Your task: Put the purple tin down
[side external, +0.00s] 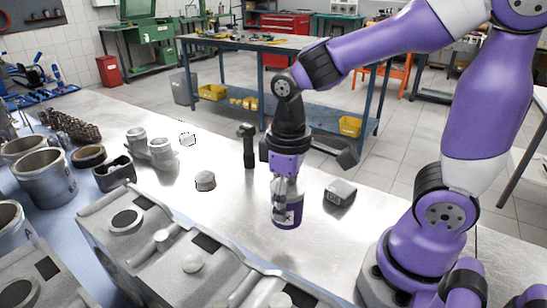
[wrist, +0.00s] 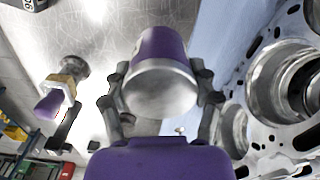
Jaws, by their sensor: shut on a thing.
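The purple tin (side external: 287,212) has a purple body and a silvery metal end. My gripper (side external: 287,186) is shut on it and points down over the metal bench, with the tin upright below it. In the side view the tin hangs near the bench top; I cannot tell for certain whether its base touches. In the wrist view the tin (wrist: 162,75) sits between the two fingers of my gripper (wrist: 162,95), its metal end facing the camera.
The metal bench (side external: 235,215) has bare room around the tin. A grey box (side external: 340,193) lies to the right. A dark upright tool (side external: 248,146) stands behind left. A grey engine block (side external: 165,245) fills the front left. Metal cylinders (side external: 45,172) stand at the far left.

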